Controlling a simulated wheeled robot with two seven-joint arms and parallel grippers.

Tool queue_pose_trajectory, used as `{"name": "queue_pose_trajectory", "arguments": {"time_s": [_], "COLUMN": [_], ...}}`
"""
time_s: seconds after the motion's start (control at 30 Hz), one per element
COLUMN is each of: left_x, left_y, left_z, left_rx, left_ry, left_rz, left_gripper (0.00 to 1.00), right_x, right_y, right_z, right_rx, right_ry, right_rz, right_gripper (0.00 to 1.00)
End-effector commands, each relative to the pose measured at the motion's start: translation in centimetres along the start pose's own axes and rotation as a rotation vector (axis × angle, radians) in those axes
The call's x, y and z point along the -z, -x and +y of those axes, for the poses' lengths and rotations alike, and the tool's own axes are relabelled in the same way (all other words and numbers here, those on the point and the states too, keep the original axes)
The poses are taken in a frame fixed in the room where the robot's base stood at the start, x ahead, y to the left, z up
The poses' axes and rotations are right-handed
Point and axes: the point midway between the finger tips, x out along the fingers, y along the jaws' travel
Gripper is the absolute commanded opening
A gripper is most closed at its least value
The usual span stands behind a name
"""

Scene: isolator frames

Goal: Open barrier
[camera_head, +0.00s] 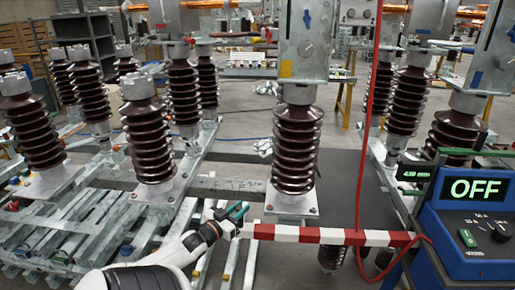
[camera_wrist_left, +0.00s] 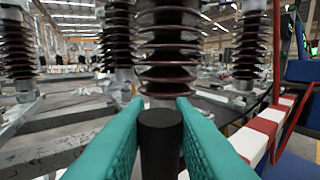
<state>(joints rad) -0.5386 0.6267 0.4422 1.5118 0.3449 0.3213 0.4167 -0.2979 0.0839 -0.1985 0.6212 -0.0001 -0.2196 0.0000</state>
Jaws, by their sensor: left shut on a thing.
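The barrier (camera_head: 325,236) is a red and white striped bar. It runs level across the lower middle of the head view, from my left gripper to near the blue device. It also shows at the right of the left wrist view (camera_wrist_left: 252,142), slanting away. My left gripper (camera_head: 236,212) is at the bar's left end. In the left wrist view its teal fingers (camera_wrist_left: 160,135) are shut on a short upright black post (camera_wrist_left: 160,143). How the post joins the bar is hidden. My right gripper is not in view.
Brown ribbed insulators (camera_head: 296,150) stand on metal frames behind the barrier. A blue test device (camera_head: 470,225) showing OFF stands at the right. A red cable (camera_head: 366,130) hangs across the bar. Steel beams (camera_head: 95,220) fill the left. Grey floor shows beyond.

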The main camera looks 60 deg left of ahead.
Motion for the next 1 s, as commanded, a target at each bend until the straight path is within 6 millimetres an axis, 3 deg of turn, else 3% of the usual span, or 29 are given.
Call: {"name": "queue_pose_trajectory", "arguments": {"time_s": [0.2, 0.57, 0.6, 0.7, 1.0], "left_x": [0.04, 0.10, 0.10, 0.09, 0.11], "left_y": [0.78, 0.84, 0.83, 0.82, 0.97], "left_z": [1.14, 1.21, 1.20, 1.19, 1.17], "left_rx": [0.000, -0.001, -0.001, -0.001, 0.000], "left_ry": [0.000, 0.001, 0.001, 0.000, 0.001], "left_rz": [0.000, 0.000, 0.001, 0.001, 0.001], "left_gripper": [0.00, 0.00, 0.28, 0.42, 0.42], "right_x": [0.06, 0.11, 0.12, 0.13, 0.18], "right_y": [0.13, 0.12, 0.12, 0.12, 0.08], "right_z": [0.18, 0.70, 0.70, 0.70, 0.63], "right_rx": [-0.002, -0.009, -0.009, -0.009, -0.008], "right_ry": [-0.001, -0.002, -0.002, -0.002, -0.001], "right_rz": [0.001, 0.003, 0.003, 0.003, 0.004], "right_gripper": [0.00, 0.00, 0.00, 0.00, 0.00]}}
